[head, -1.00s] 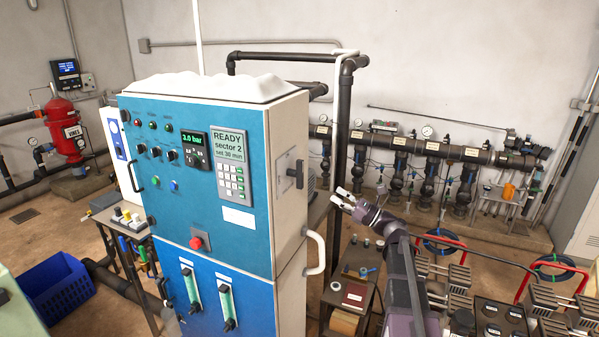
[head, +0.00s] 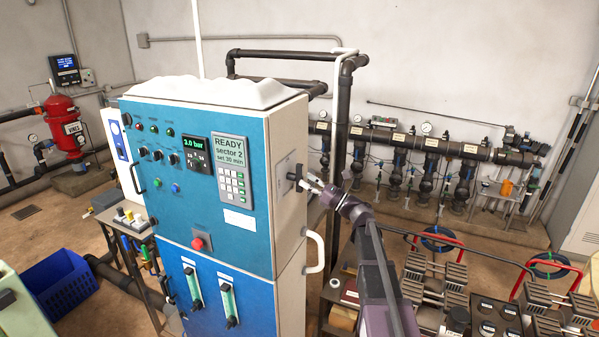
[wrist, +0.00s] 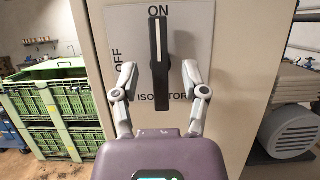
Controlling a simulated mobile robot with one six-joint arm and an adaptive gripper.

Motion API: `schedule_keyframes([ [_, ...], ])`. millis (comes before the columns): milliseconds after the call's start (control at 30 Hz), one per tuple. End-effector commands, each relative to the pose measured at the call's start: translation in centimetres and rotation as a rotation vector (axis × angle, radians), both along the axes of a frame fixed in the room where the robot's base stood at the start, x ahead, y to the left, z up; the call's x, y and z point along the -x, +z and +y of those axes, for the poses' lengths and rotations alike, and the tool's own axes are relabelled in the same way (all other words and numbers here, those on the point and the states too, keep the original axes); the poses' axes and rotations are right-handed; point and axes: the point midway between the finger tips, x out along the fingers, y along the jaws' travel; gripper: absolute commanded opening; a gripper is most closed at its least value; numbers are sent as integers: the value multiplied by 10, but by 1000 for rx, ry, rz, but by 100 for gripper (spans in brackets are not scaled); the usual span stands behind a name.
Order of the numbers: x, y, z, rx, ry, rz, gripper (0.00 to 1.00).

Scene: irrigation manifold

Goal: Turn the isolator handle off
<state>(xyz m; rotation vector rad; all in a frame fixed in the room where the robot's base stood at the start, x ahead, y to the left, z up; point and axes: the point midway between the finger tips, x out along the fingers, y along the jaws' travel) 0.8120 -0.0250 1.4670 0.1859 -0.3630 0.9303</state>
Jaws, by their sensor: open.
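The isolator handle (wrist: 159,50) is a black lever with a pale stripe. It stands upright, pointing at the ON mark on its grey plate (wrist: 198,25); OFF is lettered to the left. In the head view the handle (head: 296,172) is on the right side of the blue-fronted cabinet (head: 225,190). My gripper (wrist: 161,84) is open, one finger on each side of the handle's lower end in the wrist view. I cannot tell whether either finger touches it. In the head view my gripper (head: 308,181) is right at the handle, its fingertips partly overlapping it.
A white curved grab handle (head: 317,250) sticks out of the cabinet side below my gripper. A dark vertical pipe (head: 341,125) stands behind my wrist. A low trolley (head: 343,315) is below my arm. Green crates (wrist: 58,105) show at the left of the wrist view.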

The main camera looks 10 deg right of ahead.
Motion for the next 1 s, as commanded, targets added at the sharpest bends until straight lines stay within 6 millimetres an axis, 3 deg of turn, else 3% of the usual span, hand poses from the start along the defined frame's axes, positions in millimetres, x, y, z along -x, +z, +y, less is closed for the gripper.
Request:
schedule_keyframes([
  [300, -16, 12, 22, 1, 1, -1, 57],
  [667, -17, 12, 25, 1, 1, -1, 57],
  [700, -17, 12, 25, 1, 1, -1, 54],
  [900, -17, 12, 25, 0, 1, 0, 0],
  [1000, -17, 12, 25, 1, 1, 0, 0],
])
